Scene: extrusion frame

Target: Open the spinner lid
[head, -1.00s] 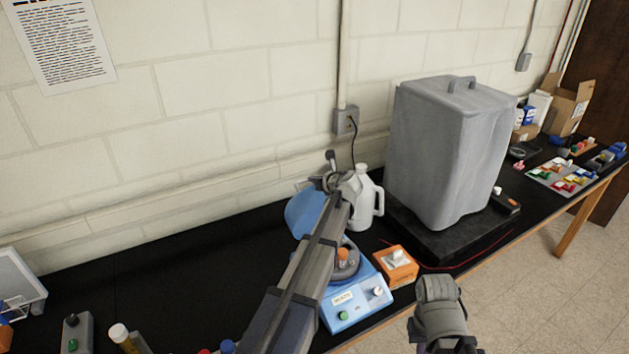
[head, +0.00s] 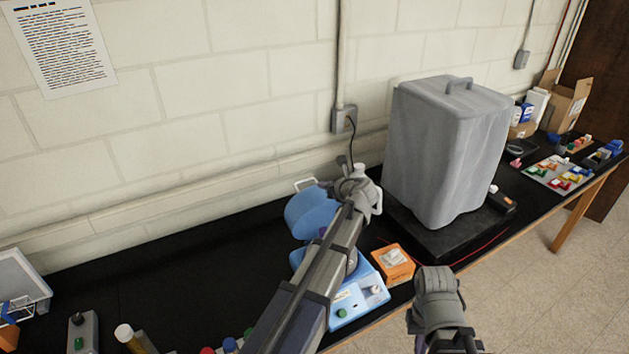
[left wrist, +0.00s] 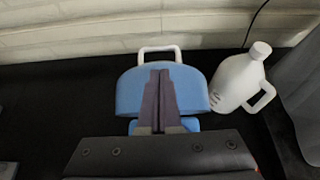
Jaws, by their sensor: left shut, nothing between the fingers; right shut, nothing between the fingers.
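The spinner (head: 357,298) is a light blue box with a green button and a knob on its front, partly hidden behind my left arm. Its blue lid (head: 308,213) stands raised at the back, with a white handle (head: 305,184) on its far edge. The lid (left wrist: 130,92) and handle (left wrist: 160,49) also show in the left wrist view. My left gripper (left wrist: 161,73) is shut and empty, its fingers in front of the lid; I cannot tell whether they touch it. My right gripper (head: 420,345) is at the bottom, empty, its jaws mostly hidden.
A white jug (left wrist: 238,82) stands just right of the lid. An orange box (head: 394,264) sits right of the spinner, and a large grey covered thing (head: 445,150) beyond. Small bottles and a grey switch box (head: 82,332) stand front left. The bench left of the lid is clear.

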